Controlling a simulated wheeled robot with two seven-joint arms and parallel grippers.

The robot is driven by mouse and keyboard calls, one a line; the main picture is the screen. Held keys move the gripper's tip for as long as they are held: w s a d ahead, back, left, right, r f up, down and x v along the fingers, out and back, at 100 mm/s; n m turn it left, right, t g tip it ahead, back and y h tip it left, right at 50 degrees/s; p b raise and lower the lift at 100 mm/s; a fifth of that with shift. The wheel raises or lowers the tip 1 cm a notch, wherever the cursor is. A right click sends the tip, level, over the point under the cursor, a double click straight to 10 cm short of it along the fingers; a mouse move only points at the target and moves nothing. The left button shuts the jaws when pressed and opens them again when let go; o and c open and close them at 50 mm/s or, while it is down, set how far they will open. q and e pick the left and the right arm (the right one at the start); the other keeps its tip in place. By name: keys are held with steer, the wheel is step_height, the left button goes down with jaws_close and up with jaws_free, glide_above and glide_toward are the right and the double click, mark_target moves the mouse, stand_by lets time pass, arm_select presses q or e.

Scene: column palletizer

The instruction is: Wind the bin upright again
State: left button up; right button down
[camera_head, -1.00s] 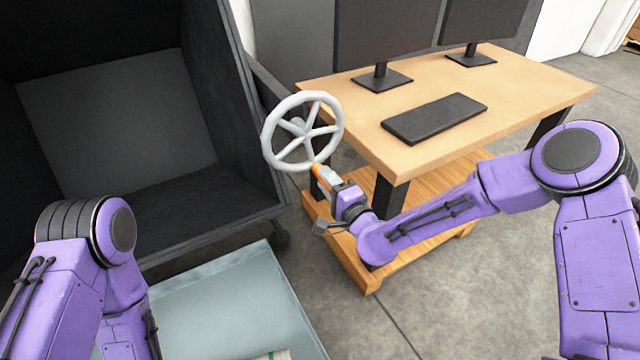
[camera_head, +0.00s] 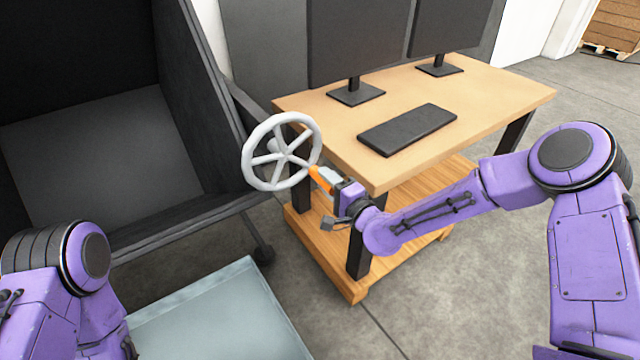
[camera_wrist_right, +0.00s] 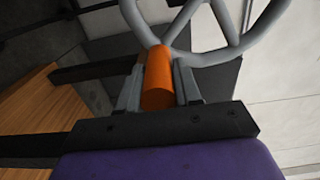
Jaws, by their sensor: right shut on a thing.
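The bin (camera_head: 200,215) is a large dark box at the left of the head view. It is tilted, with its open side facing me and its inside looking empty. A light grey spoked handwheel (camera_head: 283,152) is at its right side. My right gripper (camera_head: 322,177) is shut on the wheel's orange handle (camera_head: 315,174), at the lower right of the rim. In the right wrist view the orange handle (camera_wrist_right: 158,78) lies between the two fingers, with part of the wheel (camera_wrist_right: 205,50) behind. My left arm shows at lower left, but its gripper is out of view.
A wooden desk (camera_head: 300,100) with monitors (camera_head: 357,45) and a black keyboard (camera_head: 408,130) stands right of the wheel, close to my right forearm. Its lower shelf (camera_head: 325,262) is under the gripper. A pale grey-blue surface (camera_head: 225,320) lies in front of the bin.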

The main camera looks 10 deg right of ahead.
steer(key=shift+w+d+r+p, duration=0.25)
steer(key=shift+d+r+p, duration=0.1)
steer(key=shift+d+r, duration=0.2)
steer(key=shift+w+d+r+p, duration=0.25)
steer(key=shift+d+r+p, duration=0.15)
steer(key=shift+d, duration=0.25)
steer(key=c, duration=1.9)
jaws_free()
steer(key=shift+w+d+r+h, duration=0.1)
steer(key=shift+d+r+h, duration=0.2)
steer(key=shift+r, duration=0.05)
steer(key=shift+o, duration=0.4)
steer(key=shift+w+d+r+p, duration=0.15)
steer(key=shift+r+p, duration=0.35)
steer(key=shift+w+d+r+p, duration=0.1)
steer(key=shift+d+r+p, duration=0.05)
steer(key=shift+r+p, duration=0.35)
steer(key=shift+d+r, duration=0.1)
steer(key=shift+r, duration=0.05)
jaws_close()
step_height(320, 180, up, 10)
steer(key=p, duration=0.8)
steer(key=shift+r, duration=0.2)
